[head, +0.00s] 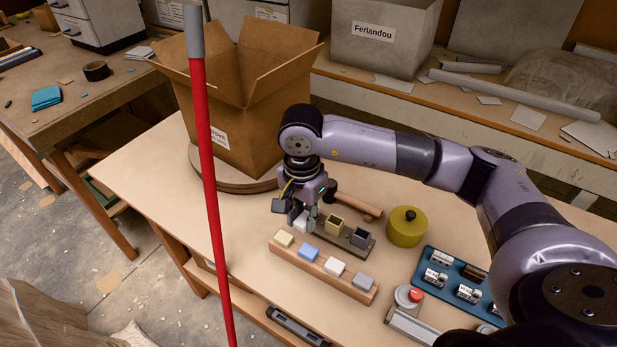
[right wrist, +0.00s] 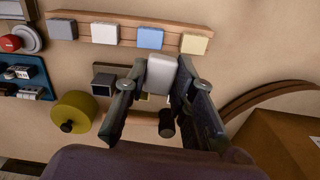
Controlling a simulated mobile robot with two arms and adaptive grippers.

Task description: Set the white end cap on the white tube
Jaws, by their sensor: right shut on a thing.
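My right gripper (head: 304,217) is shut on a white block-shaped piece (right wrist: 161,73), at the left end of a dark rail (head: 347,239) in the head view. The fingers hide much of the piece, and I cannot tell whether it is the end cap or the tube, or whether it touches the rail. An open-topped yellow tube (head: 334,226) and an open-topped grey tube (head: 361,238) stand on this rail. A wooden rail (head: 320,270) in front carries yellow, blue, white (head: 335,267) and grey blocks. My left gripper is out of view.
A cardboard box (head: 235,110) on a round turntable stands behind left. A yellow-green round container (head: 406,227), a blue tray (head: 455,275) and a red button (head: 416,295) lie to the right. A red pole (head: 208,170) crosses the head view at left.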

